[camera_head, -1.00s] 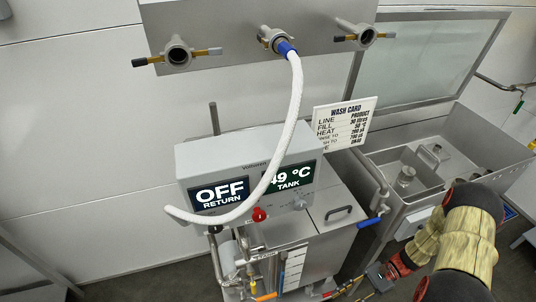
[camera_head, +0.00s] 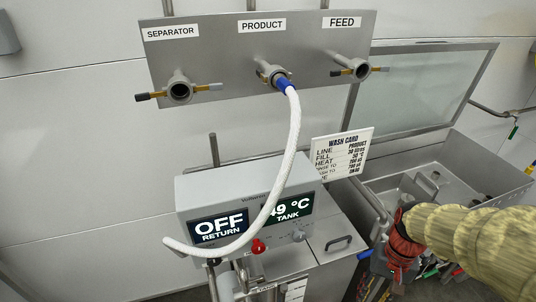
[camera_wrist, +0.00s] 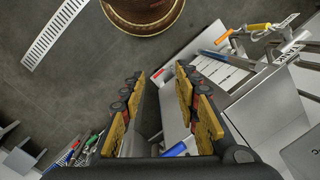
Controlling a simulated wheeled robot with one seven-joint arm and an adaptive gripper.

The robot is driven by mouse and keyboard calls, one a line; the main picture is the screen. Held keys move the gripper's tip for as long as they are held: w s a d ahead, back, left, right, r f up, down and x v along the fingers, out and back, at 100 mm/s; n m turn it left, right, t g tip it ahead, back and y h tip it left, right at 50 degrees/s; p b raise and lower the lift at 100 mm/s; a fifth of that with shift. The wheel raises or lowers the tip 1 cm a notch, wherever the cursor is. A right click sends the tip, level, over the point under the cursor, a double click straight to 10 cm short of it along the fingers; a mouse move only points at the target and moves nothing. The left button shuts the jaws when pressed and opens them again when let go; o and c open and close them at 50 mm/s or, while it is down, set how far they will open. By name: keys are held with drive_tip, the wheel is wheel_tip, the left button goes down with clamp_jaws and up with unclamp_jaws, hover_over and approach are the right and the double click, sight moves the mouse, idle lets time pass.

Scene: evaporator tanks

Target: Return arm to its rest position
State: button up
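My gripper (camera_wrist: 158,72) shows in the wrist view with its two yellow-padded fingers apart and nothing between them. It hangs above the grey floor, near the side of a steel tank. In the head view my arm (camera_head: 470,235) reaches in from the right edge, its red and black joint (camera_head: 402,248) in front of the right-hand steel basin. My fingers cannot be made out clearly in the head view.
A white hose (camera_head: 296,140) hangs from the PRODUCT port above the control box (camera_head: 245,180), which reads OFF and 49 °C. A steel basin (camera_head: 490,165) stands beside my arm. In the wrist view, a round brown vessel (camera_wrist: 143,12) stands on the floor at the top.

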drive_tip(key=s+a+r+n+t, duration=0.2)
drive_tip(key=a+r+t, duration=0.1)
drive_tip(key=r, duration=0.5)
drive_tip(key=s+a+r+n+t+h, duration=0.1)
drive_tip(key=s+a+r+n+t, duration=0.1)
drive_tip(key=r, duration=0.7)
drive_tip(key=a+t, duration=0.1)
drive_tip(key=a, duration=0.1)
drive_tip(key=shift+a+t+p, duration=0.3)
drive_tip(key=shift+t+p, duration=0.1)
